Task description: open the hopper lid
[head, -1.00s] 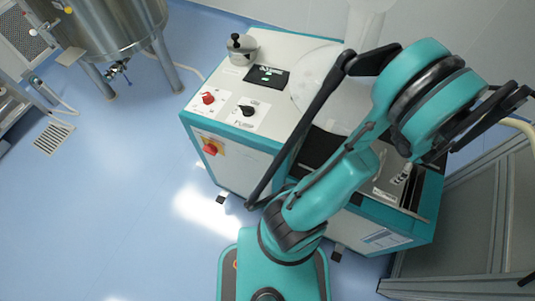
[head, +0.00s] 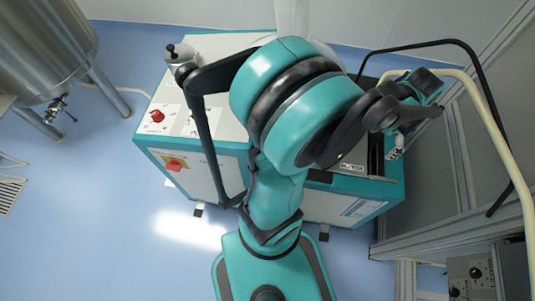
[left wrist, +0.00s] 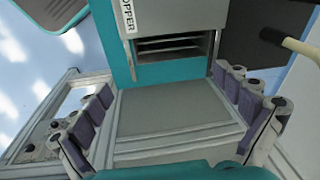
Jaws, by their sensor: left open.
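The hopper, part of the white and teal machine (head: 225,150), carries a label reading "OPPER" (left wrist: 127,18) in the left wrist view. Beside the label is a rectangular opening (left wrist: 170,48) with metal slats inside. I cannot tell for sure which part is the lid; a dark panel (left wrist: 252,35) shows right of the opening. My left gripper (head: 412,108) is open and empty at the machine's right end. In the left wrist view its spread fingers (left wrist: 163,88) frame a grey panel (left wrist: 170,105) below the opening. My left arm hides much of the machine's top. My right gripper is not in view.
A steel tank (head: 40,45) stands at upper left. Grey framed panels (head: 440,170) stand close on the right, with a cream hose (head: 492,125) and a black tube (head: 474,55) passing in front. The blue floor (head: 90,220) at left is clear.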

